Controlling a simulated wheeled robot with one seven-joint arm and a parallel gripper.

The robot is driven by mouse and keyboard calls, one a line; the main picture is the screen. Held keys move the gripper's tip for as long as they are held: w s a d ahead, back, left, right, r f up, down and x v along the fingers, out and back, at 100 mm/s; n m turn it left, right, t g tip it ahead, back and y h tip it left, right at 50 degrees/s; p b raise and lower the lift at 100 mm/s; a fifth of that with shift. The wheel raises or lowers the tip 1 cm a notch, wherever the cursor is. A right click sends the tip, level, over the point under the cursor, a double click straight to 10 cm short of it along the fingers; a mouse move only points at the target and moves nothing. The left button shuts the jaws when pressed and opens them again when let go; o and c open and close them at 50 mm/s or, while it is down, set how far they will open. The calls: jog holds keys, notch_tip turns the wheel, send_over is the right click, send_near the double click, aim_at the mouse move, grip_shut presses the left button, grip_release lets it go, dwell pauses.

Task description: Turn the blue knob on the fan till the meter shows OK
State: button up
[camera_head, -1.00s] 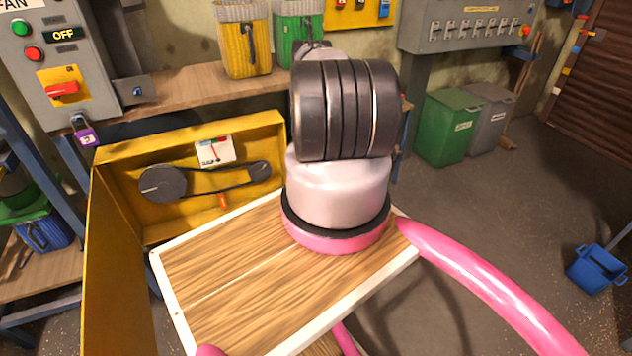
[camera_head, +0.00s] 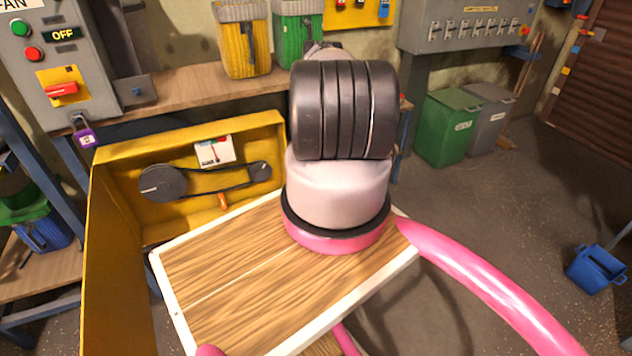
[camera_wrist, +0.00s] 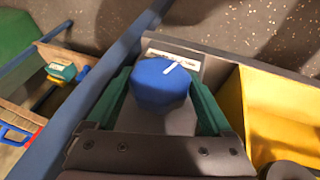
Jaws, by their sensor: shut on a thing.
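The blue knob (camera_wrist: 160,84), with a white mark on top, sits between the two green fingers of my gripper (camera_wrist: 158,92) in the wrist view. The fingers are shut on its sides. The meter (camera_head: 214,151) is a small white dial with a red needle, in the open yellow fan housing (camera_head: 190,131) in the head view. Its needle stands near the middle of the dial, but the lettering is too small to read. A black belt (camera_head: 215,187) runs between two dark pulleys below the meter. My gripper and the knob are hidden in the head view.
A grey control box (camera_head: 60,55) at upper left shows OFF, with a purple padlock (camera_head: 85,133) below it. The yellow housing wall stands close beside the knob in the wrist view. Open floor lies at right, with a blue bucket (camera_head: 597,268) on it.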

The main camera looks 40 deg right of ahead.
jog(key=y, duration=0.1)
jog(key=m+y, duration=0.1)
jog(key=y, duration=0.1)
jog(key=shift+s+d+t+y, duration=0.1)
jog(key=shift+d+t+y, duration=0.2)
jog(key=shift+t, duration=0.1)
jog(key=shift+m+t+y, duration=0.4)
jog(key=shift+t+y, duration=0.1)
jog(key=shift+y, duration=1.6)
jog(key=o, duration=1.1)
jog(key=v, duration=1)
jog(key=shift+s+d+r, duration=0.1)
jog(key=shift+s+r, duration=0.1)
jog(key=shift+r, duration=0.05)
